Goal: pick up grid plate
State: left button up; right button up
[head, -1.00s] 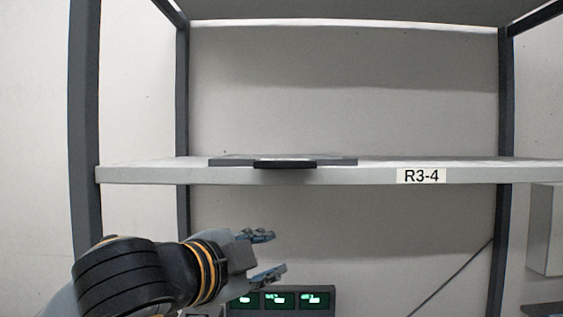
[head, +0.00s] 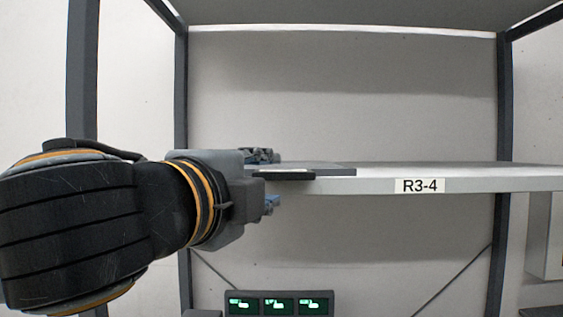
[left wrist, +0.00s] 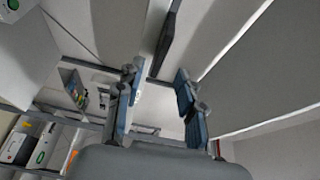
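The grid plate (head: 325,171) lies flat on the shelf labelled R3-4. Its dark front edge piece (head: 287,175) juts out at the shelf's front. My left gripper (head: 267,180) is open at the plate's left end, one finger above plate level and one below. It hides the plate's left part. In the left wrist view the open fingers (left wrist: 157,76) point at a dark bar (left wrist: 166,40), which appears to be the plate's edge piece. It lines up with the gap between the fingertips; I cannot tell whether they touch it. My right gripper is not in view.
The shelf board (head: 470,182) is clear right of the plate. Dark rack posts (head: 84,90) stand at the sides, and another board (head: 340,12) is above. Below is a panel with green displays (head: 279,304). A pale box (head: 545,235) is at the lower right.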

aim_at(286, 175)
pick_arm(q)
jog(key=shift+x, duration=0.95)
jog(key=shift+w+d+r+p, duration=0.2)
jog(key=shift+w+d+p, duration=0.15)
jog(key=shift+w+p, duration=0.25)
jog(key=p+x, duration=0.2)
jog(key=x, duration=0.1)
jog(key=shift+w+d+f, duration=0.1)
jog(key=shift+w+d, duration=0.05)
jog(key=shift+d, duration=0.05)
jog(key=shift+w+d+f, duration=0.15)
jog(key=shift+w, duration=0.2)
jog(key=shift+s, duration=0.15)
jog(key=shift+c, duration=0.4)
grip_shut()
